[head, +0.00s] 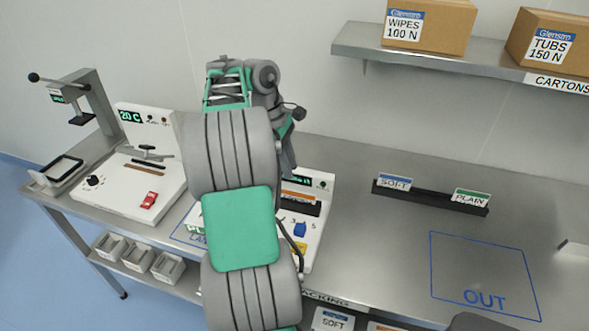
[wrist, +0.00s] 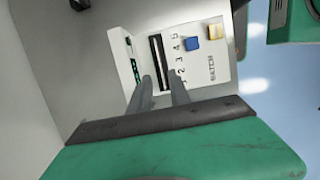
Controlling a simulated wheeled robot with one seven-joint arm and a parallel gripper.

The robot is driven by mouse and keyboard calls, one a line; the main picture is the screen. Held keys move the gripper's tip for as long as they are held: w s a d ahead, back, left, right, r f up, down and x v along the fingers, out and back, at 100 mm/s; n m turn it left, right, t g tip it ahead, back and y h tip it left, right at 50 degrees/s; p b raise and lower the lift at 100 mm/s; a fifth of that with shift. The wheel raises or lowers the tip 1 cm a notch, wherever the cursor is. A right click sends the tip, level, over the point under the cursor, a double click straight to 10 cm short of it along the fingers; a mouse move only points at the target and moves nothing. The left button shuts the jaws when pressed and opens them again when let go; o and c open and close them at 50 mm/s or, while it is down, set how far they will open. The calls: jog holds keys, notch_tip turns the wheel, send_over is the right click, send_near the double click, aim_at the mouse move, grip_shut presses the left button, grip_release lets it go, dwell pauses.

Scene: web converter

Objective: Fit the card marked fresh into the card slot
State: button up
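The white machine (head: 318,190) stands behind my arm, which covers much of it. Its long dark card slot (wrist: 156,62) lies beside a row of printed digits. A thin pale edge runs along the slot in the wrist view. In the head view an orange strip (head: 298,197) shows at the slot, perhaps a card standing in it; no lettering on it is readable, so I cannot confirm the fresh card. My gripper (wrist: 162,82) points down at the machine near the slot. Its two fingers are apart, with nothing visible between them.
A dark rack (head: 430,199) holds cards marked SOFT (head: 394,182) and PLAIN (head: 470,198), with an empty stretch between them. A blue OUT outline (head: 485,270) is on the clear bench at right. Another machine (head: 150,165) stands left. A shelf (head: 440,60) with cartons hangs behind.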

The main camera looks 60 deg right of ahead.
jog(key=w+a+r+t+h, duration=0.1)
jog(key=w+a+r, duration=0.1)
jog(key=w+a, duration=0.3)
jog(key=w+a+r+t+h+p, duration=0.1)
jog(key=w+a+r, duration=0.15)
jog(key=a, duration=0.45)
jog(key=w+a+r+t+h, duration=0.1)
jog(key=w+a+r, duration=0.1)
jog(key=w+a, duration=0.35)
jog(key=s+a+f+m+t+y, duration=0.1)
jog(key=a+f+t, duration=0.1)
jog(key=a, duration=1)
jog(key=s+a+f+t+y, duration=0.1)
jog(key=a+f+t+y, duration=0.1)
jog(key=a, duration=1.1)
jog(key=shift+a+f+m+t, duration=0.2)
jog(key=shift+a+m+t, duration=0.1)
jog(key=shift+m, duration=0.1)
jog(key=shift+d, duration=0.15)
